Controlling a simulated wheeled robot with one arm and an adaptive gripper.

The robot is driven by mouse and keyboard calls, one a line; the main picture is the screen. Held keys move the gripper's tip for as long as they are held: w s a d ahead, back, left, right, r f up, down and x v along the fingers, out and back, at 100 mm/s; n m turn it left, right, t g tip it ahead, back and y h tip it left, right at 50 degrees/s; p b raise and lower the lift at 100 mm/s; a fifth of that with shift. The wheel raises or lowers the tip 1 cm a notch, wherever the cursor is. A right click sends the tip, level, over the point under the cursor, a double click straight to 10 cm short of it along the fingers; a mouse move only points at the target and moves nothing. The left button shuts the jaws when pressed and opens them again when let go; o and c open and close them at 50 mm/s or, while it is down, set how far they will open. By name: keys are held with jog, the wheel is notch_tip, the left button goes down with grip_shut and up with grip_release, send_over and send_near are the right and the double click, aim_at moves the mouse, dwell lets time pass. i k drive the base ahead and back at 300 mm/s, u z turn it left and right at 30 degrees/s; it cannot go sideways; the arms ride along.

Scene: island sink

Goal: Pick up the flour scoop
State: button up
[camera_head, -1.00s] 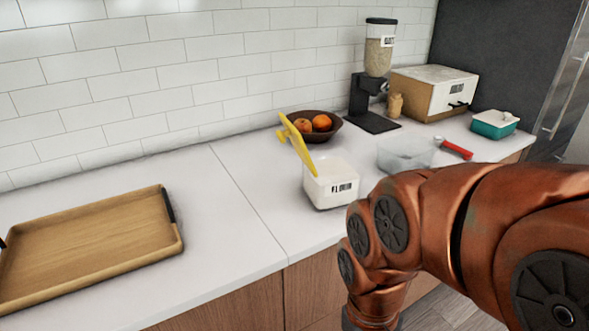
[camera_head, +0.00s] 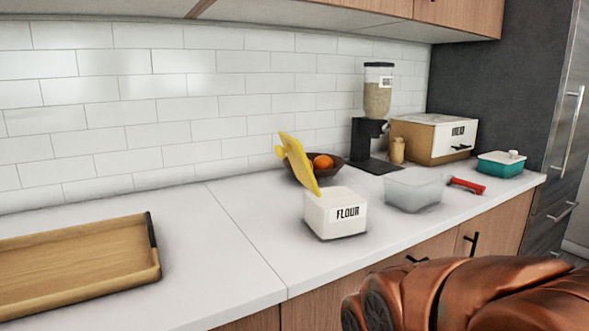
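A white box labelled FLOUR (camera_head: 336,214) stands on the counter with its yellow lid (camera_head: 298,163) tilted up at its left side. I cannot make out a flour scoop for certain, and the inside of the box is hidden. A small red object (camera_head: 467,186), like a handle, lies on the counter just right of a clear container (camera_head: 413,189). I cannot tell if it belongs to a scoop. Only my copper arm shows at the lower right. My gripper is out of view.
A wooden tray (camera_head: 150,283) lies at the left. Behind the flour box are a bowl of fruit (camera_head: 335,174), a cereal dispenser (camera_head: 377,110) and a bread box (camera_head: 425,138). A teal dish (camera_head: 500,168) stands at the right. The counter between tray and flour box is clear.

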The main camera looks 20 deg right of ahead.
aim_at(480, 189)
jog(key=z, duration=1.3)
